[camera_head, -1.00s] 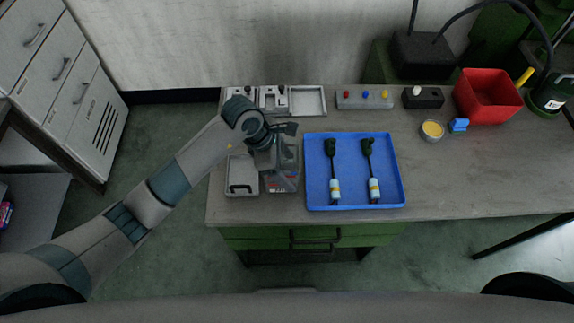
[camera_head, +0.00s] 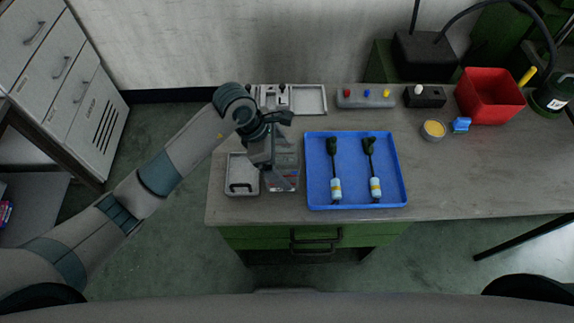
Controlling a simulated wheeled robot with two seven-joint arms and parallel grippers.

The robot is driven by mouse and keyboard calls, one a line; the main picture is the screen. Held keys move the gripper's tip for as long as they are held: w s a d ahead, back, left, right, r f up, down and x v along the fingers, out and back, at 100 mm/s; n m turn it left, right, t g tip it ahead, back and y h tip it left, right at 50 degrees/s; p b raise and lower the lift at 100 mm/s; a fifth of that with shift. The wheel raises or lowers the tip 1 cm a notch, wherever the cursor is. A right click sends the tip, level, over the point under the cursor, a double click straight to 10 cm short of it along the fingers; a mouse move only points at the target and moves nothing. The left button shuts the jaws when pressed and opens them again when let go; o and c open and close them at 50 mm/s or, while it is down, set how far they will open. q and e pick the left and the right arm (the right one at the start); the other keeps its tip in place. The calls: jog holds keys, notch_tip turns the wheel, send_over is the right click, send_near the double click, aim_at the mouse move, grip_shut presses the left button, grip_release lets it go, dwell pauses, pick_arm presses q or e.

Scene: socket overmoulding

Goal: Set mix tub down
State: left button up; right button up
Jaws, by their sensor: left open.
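A small round tub (camera_head: 433,131) with yellow contents, which looks like the mix tub, stands upright on the bench (camera_head: 450,180) at the right. It is in front of the red bin and apart from my grippers. My left gripper (camera_head: 278,160) is open, over the left part of the bench, and holds nothing that I can make out. My right gripper is not in view.
A blue tray (camera_head: 355,202) with two cable connectors lies right of the gripper. A blue clip (camera_head: 460,125) is beside the tub, with a red bin (camera_head: 487,97) behind. The front right of the bench is clear.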

pick_arm(q)
jog(key=b+v, duration=0.2)
jog(key=v, duration=0.7)
